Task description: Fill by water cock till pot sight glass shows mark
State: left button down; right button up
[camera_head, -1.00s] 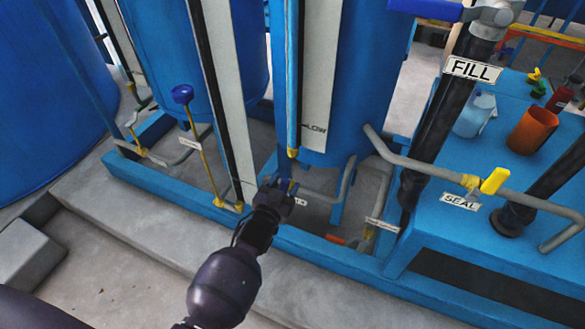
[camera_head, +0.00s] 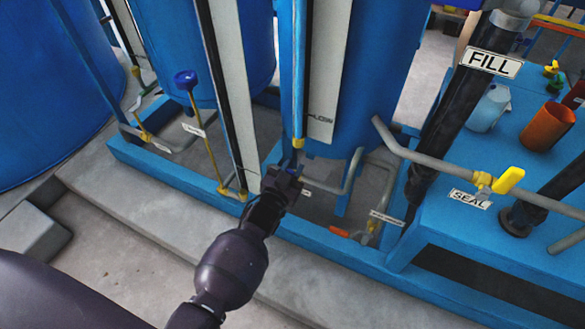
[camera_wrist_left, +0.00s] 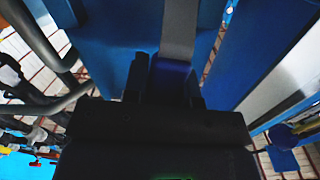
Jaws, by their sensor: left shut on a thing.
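My left gripper (camera_head: 288,172) is low in front of the middle blue pot (camera_head: 375,70), near the foot of its sight glass (camera_head: 299,75). In the left wrist view, the gripper (camera_wrist_left: 165,75) is shut on a blue-gripped lever handle (camera_wrist_left: 172,68), whose grey flat arm runs upward. In the head view my fingers mostly hide this handle. The sight glass is a narrow vertical tube with a yellow fitting (camera_head: 298,143) at its foot. Beside it is a pale scale board (camera_head: 328,70) with a LOW mark (camera_head: 321,118). I cannot read the water level clearly. My right gripper is out of view.
A FILL sign (camera_head: 491,60) hangs on a black pipe at the right. A yellow-handled valve (camera_head: 508,181) stands by the SEAL sign (camera_head: 469,199). A blue-knobbed rod (camera_head: 186,80) stands left. A blue frame rail (camera_head: 340,252) and concrete ledge (camera_head: 190,225) run below.

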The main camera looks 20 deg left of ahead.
pick_arm(q)
jog(key=shift+a+r+n+p, duration=0.1)
jog(key=shift+a+n+p, duration=0.45)
jog(key=shift+a+n, duration=0.45)
jog(key=c, duration=0.9)
grip_release()
jog(key=shift+s, duration=0.15)
